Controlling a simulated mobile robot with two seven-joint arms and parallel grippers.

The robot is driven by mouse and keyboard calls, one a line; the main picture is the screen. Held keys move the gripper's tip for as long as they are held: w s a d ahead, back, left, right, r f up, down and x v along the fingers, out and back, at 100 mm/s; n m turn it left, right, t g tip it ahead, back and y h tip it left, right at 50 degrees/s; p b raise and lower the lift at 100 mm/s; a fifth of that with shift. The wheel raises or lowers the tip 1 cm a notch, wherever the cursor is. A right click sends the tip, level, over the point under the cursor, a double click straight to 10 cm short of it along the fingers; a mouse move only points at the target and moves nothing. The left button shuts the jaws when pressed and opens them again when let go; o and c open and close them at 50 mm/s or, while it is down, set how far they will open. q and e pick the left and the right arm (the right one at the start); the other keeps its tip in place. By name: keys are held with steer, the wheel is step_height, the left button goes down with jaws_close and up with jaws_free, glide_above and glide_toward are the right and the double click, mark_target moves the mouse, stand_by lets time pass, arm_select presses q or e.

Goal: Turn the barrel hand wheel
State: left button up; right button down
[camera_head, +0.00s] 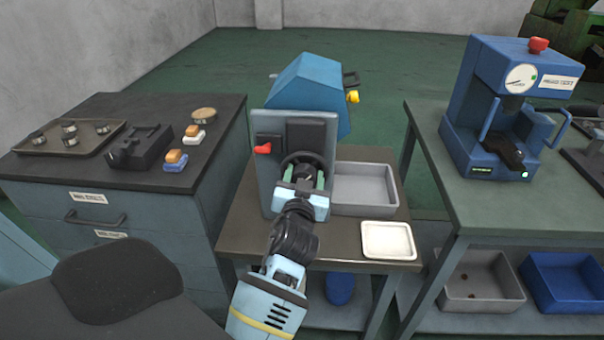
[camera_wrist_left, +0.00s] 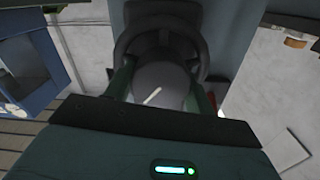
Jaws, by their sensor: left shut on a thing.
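The barrel hand wheel (camera_head: 306,160) is a dark ring on the front of the blue-grey machine (camera_head: 270,174) in the middle of the head view. My left gripper (camera_head: 306,184) reaches up to it from below, its two green fingers on either side of the wheel's middle. In the left wrist view the wheel's dark rim (camera_wrist_left: 124,42) shows behind the fingers, and a grey round hub with a white mark (camera_wrist_left: 152,97) sits between them. The gripper (camera_wrist_left: 162,90) is shut on the hand wheel's hub. My right gripper is not in view.
A grey bin (camera_head: 364,209) and a white tray (camera_head: 388,254) stand right of the machine on its table. A dark cabinet (camera_head: 215,204) stands left, a bench with a blue press (camera_head: 490,66) right. A red knob (camera_head: 263,149) sticks out left of the wheel.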

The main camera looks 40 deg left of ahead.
arm_select(q)
steer(key=shift+r+m+p, duration=0.1)
steer(key=shift+m+p, duration=0.2)
steer(key=shift+m, duration=0.7)
steer(key=o, duration=1)
steer(key=shift+s+d, duration=0.1)
